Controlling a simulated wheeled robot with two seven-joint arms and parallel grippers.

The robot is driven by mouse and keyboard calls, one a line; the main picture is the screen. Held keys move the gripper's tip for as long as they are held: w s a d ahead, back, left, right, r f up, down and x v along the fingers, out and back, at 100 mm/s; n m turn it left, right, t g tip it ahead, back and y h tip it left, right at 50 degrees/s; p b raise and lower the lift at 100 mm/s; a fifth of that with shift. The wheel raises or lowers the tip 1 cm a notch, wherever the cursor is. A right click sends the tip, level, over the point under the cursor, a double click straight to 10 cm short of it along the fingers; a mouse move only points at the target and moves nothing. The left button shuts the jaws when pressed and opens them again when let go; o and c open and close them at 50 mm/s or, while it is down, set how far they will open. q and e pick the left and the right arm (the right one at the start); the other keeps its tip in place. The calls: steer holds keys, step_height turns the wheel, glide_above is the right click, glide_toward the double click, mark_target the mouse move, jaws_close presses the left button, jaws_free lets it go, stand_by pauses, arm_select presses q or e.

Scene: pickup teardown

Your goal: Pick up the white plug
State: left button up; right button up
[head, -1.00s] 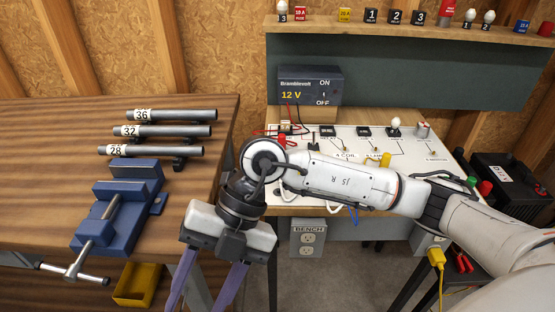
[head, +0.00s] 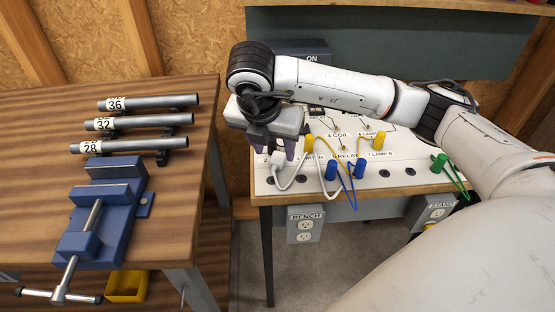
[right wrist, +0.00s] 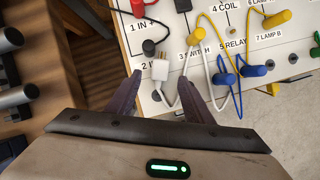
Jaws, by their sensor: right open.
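The white plug (right wrist: 160,71) with its white cord is at the left side of the wiring board, near the label "2 IN". In the head view the white plug (head: 277,157) shows below the fingers of my right gripper (head: 279,150). In the right wrist view the open fingers of my right gripper (right wrist: 160,82) are on either side of the plug, with gaps to it. I cannot tell how far above the plug the fingertips are. My left gripper is not in view.
Yellow plugs (head: 308,143), blue plugs (head: 331,170) and loose wires lie on the board (head: 395,180) right of the white plug. A green plug (head: 438,163) is farther right. The wooden bench with a blue vise (head: 98,220) and several pipes (head: 150,103) is at left.

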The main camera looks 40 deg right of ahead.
mark_target(276, 159)
steer(key=x, duration=0.4)
steer(key=shift+f, duration=0.1)
steer(key=c, duration=1.1)
